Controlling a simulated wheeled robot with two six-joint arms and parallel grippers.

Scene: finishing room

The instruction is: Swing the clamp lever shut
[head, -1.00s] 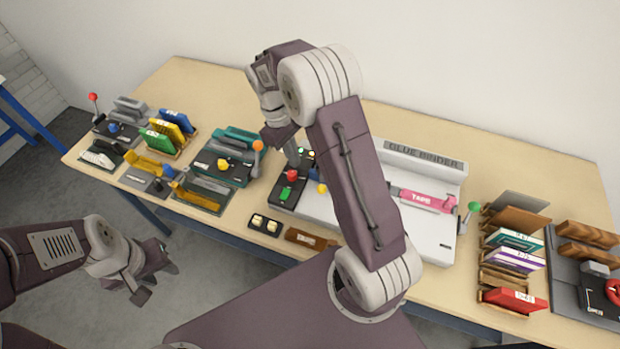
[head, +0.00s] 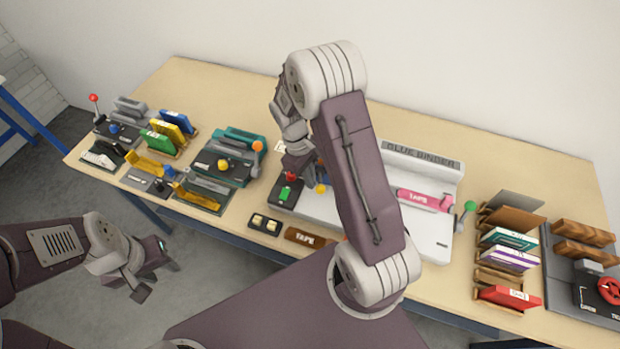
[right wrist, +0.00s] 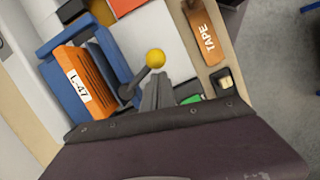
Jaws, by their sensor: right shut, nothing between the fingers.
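A white glue binder (head: 420,228) stands on the bench, largely behind my right arm. A lever with a yellow ball knob (head: 320,188) shows at its left part. In the right wrist view the yellow knob (right wrist: 155,58) is just beyond the tips of my right gripper (right wrist: 158,84), beside a blue clamp (right wrist: 112,58) with an orange block marked L-47 (right wrist: 84,80). Whether the fingers touch the lever is unclear. My right gripper (head: 296,172) is shut and empty. My left gripper (head: 157,278) is open and empty, low in front of the bench.
A lever with a green knob (head: 470,207) stands at the binder's right. A control box with a green button (head: 286,194) is at its left. A teal fixture (head: 240,160) stands further left, and a book rack (head: 492,275) right. The bench's back strip is clear.

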